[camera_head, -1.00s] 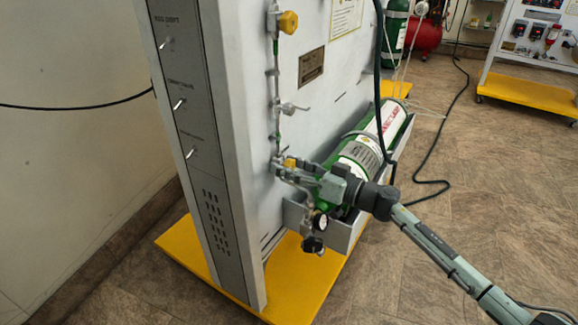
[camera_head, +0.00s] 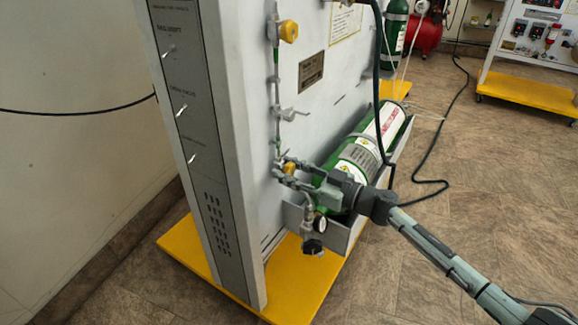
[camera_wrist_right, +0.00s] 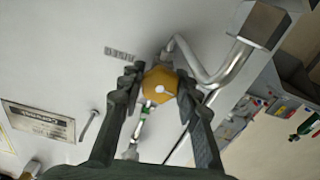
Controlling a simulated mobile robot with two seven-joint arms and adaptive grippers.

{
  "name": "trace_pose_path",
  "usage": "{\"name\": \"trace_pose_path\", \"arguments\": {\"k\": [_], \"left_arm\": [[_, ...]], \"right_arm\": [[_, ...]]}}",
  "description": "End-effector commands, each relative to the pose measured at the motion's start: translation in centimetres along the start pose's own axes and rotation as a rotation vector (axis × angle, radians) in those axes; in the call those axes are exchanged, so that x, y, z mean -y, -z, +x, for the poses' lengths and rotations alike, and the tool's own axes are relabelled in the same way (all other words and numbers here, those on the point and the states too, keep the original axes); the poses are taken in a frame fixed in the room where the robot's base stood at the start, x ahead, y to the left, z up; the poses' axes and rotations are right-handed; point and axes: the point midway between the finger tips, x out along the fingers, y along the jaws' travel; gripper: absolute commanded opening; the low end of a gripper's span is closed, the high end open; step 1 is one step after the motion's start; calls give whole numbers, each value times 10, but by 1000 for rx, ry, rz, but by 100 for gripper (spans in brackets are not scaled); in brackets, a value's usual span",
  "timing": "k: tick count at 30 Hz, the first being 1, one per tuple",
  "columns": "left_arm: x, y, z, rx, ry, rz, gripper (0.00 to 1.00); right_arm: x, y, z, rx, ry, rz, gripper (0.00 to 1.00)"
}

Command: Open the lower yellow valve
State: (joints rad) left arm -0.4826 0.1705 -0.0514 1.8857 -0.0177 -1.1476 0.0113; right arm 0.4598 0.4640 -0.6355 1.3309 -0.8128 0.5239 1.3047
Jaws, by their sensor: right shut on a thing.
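The lower yellow valve (camera_head: 289,168) is a small knob low on the pipe on the grey panel. In the right wrist view its yellow knob (camera_wrist_right: 160,88) sits between the two fingers, with a pale dot at its centre. My right gripper (camera_head: 284,167) reaches in from the right and is shut on this knob; the same gripper (camera_wrist_right: 158,88) shows its fingertips on either side of it. Part of the knob is hidden by the fingers in the head view. A second, upper yellow valve (camera_head: 288,31) sits higher on the same pipe. My left gripper is not in view.
A green cylinder (camera_head: 376,150) lies in a grey tray below and right of the valve, close to my right arm. A gauge (camera_head: 320,224) hangs below the gripper. A dark hose (camera_head: 377,75) drops beside the cylinder. The floor at right is mostly clear.

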Motion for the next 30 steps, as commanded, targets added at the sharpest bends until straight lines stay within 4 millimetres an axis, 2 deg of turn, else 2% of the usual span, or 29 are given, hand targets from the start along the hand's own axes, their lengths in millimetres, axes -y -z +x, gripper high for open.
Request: {"name": "trace_pose_path", "arguments": {"k": [4,12,13,18,26,30], "left_arm": [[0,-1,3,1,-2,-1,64],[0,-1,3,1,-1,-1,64],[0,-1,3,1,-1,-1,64],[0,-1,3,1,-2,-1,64],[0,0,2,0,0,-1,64],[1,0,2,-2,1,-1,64]], "right_arm": [[0,0,0,0,0,-62,3],[0,0,0,0,0,-67,3],[0,0,0,0,0,-67,33],[0,0,0,0,0,-66,54],[0,0,0,0,0,-66,54],[0,-1,-8,1,0,-67,54]]}}
